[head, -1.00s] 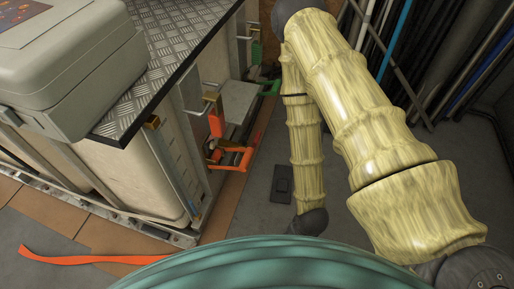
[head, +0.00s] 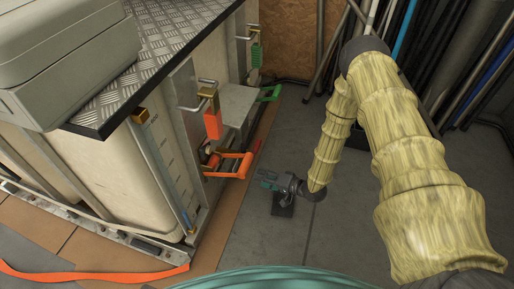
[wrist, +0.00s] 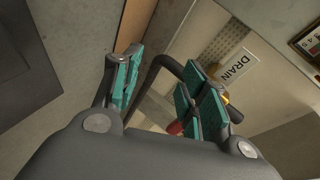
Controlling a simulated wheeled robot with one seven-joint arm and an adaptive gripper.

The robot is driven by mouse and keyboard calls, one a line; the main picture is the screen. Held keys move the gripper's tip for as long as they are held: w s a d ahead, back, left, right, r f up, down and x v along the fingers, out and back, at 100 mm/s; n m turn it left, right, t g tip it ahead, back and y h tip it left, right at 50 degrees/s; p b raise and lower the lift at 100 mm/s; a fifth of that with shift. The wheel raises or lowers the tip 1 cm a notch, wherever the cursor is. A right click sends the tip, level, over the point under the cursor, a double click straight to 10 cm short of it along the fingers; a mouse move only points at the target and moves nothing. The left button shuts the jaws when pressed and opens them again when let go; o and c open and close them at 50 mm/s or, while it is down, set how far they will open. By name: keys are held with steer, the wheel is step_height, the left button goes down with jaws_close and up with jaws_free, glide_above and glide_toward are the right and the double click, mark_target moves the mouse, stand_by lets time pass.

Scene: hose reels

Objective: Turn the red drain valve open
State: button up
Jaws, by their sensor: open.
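An orange-red handle (head: 235,165) sticks out low from the end of the tank unit in the head view; I cannot tell for sure that it is the drain valve. My gripper (head: 268,180) is to the right of it and lower, apart from it. In the wrist view my gripper (wrist: 160,88) is open, with teal pads on both sides. A DRAIN label (wrist: 237,65) shows beyond the right finger. A small red part (wrist: 175,128) shows beside the right finger, mostly hidden by it. A dark curved bar (wrist: 175,68) runs beyond the fingers.
The tank unit (head: 160,165) has a tread-plate top (head: 150,60) and a grey case (head: 60,60) on it. A red tag (head: 213,125) and a green handle (head: 270,94) are farther along its end. Pipes lean at the back right. Grey floor (head: 275,245) is free beside the unit.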

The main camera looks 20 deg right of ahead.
mark_target(259, 147)
steer(key=w+d+r+y, duration=0.6)
steer(key=d+r, duration=0.1)
steer(key=d, duration=0.2)
steer(key=shift+b+x, duration=2.4)
steer(key=shift+x, duration=2.9)
steer(key=shift+f, duration=0.1)
jaws_close()
